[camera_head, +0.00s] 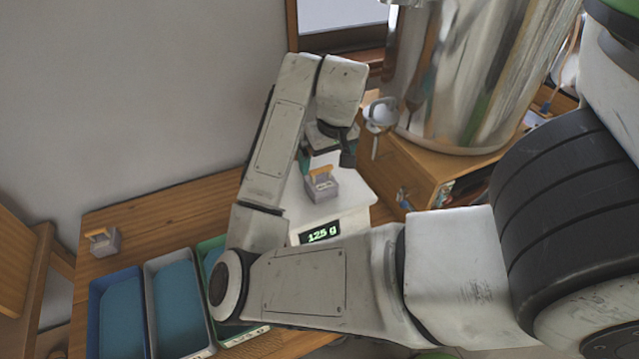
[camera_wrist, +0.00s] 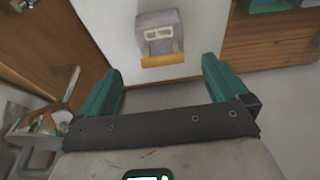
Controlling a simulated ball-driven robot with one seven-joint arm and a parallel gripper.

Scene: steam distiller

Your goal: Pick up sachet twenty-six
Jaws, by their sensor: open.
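A small grey sachet with an orange top strip and a pale label (camera_head: 321,184) stands on the white scale (camera_head: 329,210); its number is too small to read. The scale's display shows 125 g. In the wrist view this sachet (camera_wrist: 160,34) lies just beyond the teal fingers, its orange strip towards me. My gripper (camera_wrist: 162,70) is open and empty, with the fingers spread wider than the sachet. In the head view my gripper (camera_head: 330,145) is above and behind the sachet, partly hidden by my wrist.
A second sachet with an orange top (camera_head: 104,241) stands on the wooden table at the left. Blue (camera_head: 94,306), grey (camera_head: 152,292) and green (camera_head: 213,243) trays line the front. A large metal distiller vessel (camera_head: 480,75) stands on a wooden stand behind right of the scale.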

